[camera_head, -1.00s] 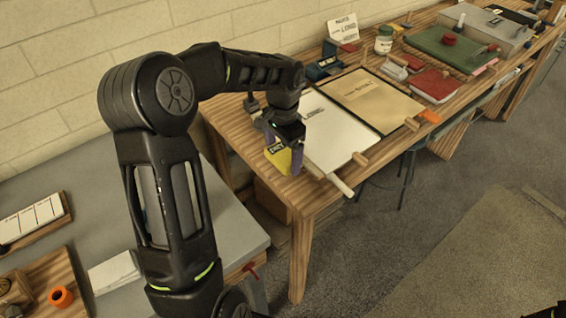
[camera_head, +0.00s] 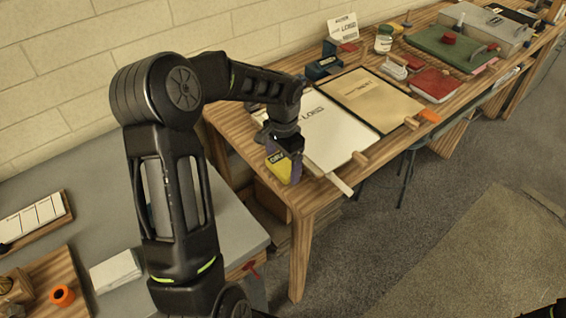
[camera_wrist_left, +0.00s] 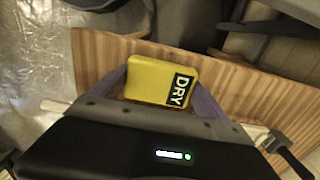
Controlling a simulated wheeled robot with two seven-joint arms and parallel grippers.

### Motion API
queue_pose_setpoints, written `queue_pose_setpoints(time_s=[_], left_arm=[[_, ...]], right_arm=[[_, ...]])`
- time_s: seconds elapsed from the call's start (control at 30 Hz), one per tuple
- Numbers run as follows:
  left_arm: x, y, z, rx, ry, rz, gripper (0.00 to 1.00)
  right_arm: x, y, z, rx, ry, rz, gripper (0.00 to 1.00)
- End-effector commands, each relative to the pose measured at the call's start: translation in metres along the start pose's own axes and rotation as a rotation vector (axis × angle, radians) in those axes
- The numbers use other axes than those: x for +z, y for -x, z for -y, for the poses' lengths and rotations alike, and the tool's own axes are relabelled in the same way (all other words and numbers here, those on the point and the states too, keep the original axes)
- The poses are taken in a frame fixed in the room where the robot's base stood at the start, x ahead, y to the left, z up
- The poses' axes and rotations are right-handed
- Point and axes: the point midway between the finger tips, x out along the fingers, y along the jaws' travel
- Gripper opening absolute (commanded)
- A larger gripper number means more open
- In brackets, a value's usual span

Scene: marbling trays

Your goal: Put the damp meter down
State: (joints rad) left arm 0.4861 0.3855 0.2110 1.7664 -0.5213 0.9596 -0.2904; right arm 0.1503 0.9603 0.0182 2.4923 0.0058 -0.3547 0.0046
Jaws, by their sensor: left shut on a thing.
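The damp meter (camera_head: 277,166) is a yellow block with a dark label, near the front left corner of the wooden table (camera_head: 245,137). In the left wrist view the damp meter (camera_wrist_left: 150,80) shows the word DRY, with the wood behind it. My left gripper (camera_head: 284,164) is shut on it, one purple finger on each side. The gripper (camera_wrist_left: 160,92) points down over the table. I cannot tell whether the meter's lower edge touches the wood.
A white sheet (camera_head: 325,130) and a tan board (camera_head: 370,100) lie just right of the gripper. A pale wooden stick (camera_head: 330,178) lies at the front edge. A red book (camera_head: 437,85), a jar (camera_head: 383,40) and a blue box (camera_head: 323,68) stand farther back.

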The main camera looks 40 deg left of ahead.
Motion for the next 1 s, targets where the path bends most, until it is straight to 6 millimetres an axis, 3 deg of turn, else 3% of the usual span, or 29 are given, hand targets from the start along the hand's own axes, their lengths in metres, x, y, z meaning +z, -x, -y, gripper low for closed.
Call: queue_pose_setpoints(time_s=[0.2, 0.6, 0.77, 1.0], left_arm=[[0.0, -0.001, 0.0, 0.0, 0.0, 0.0, 1.0], [-0.001, 0.007, 0.0, -0.001, 0.0, -0.002, 1.0], [-0.001, 0.029, 0.0, -0.003, 0.0, -0.003, 1.0], [-0.001, 0.08, 0.0, -0.003, 0.0, -0.005, 1.0]], right_arm=[[0.0, -0.001, 0.0, -0.001, 0.0, 0.0, 0.36], [0.0, 0.001, 0.0, 0.0, 0.0, 0.0, 0.36], [0.0, -0.003, -0.001, -0.001, 0.0, -0.001, 0.36], [-0.001, -0.007, -0.002, -0.003, 0.002, -0.002, 0.36]])
